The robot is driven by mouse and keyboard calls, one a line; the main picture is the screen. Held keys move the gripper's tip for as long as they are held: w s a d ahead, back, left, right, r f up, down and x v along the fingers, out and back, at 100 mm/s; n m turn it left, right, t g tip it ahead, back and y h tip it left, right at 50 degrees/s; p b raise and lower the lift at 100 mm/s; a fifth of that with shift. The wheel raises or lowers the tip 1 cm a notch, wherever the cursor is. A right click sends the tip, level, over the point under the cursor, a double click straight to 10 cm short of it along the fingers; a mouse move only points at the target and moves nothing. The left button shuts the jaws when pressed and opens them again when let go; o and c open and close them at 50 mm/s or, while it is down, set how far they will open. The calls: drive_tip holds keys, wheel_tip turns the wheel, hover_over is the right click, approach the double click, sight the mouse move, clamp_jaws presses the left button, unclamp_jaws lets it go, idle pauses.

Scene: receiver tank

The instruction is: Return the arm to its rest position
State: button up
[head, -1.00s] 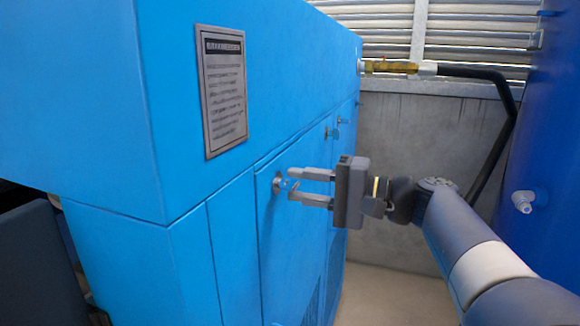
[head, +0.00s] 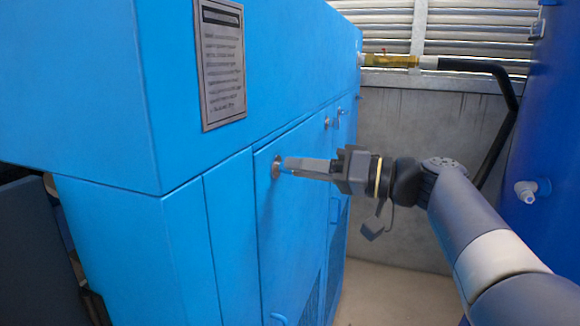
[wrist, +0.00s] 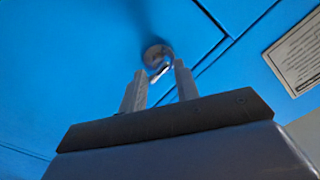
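My gripper (head: 291,165) is at the front of the blue cabinet (head: 225,225), with its fingertips close to a round lock (head: 276,166) on a door panel. In the head view the fingers overlap edge-on. In the wrist view my gripper (wrist: 160,75) has its two fingers spread apart, with a gap between them. The round lock (wrist: 156,54) and a small bright key-like piece (wrist: 160,72) show beyond and between the tips. Nothing appears clamped. Whether a fingertip touches the lock cannot be told. My arm reaches in from the lower right.
A metal placard (head: 222,65) is on the cabinet's upper part. A brass valve (head: 389,61) with a black hose (head: 508,90) is at the back. A dark blue tank (head: 555,130) stands at right, with a small fitting (head: 526,190). Floor (head: 395,295) shows between.

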drive_tip(key=shift+n+p, duration=1.25)
drive_tip(key=shift+n, duration=2.15)
drive_tip(key=shift+s, duration=0.1)
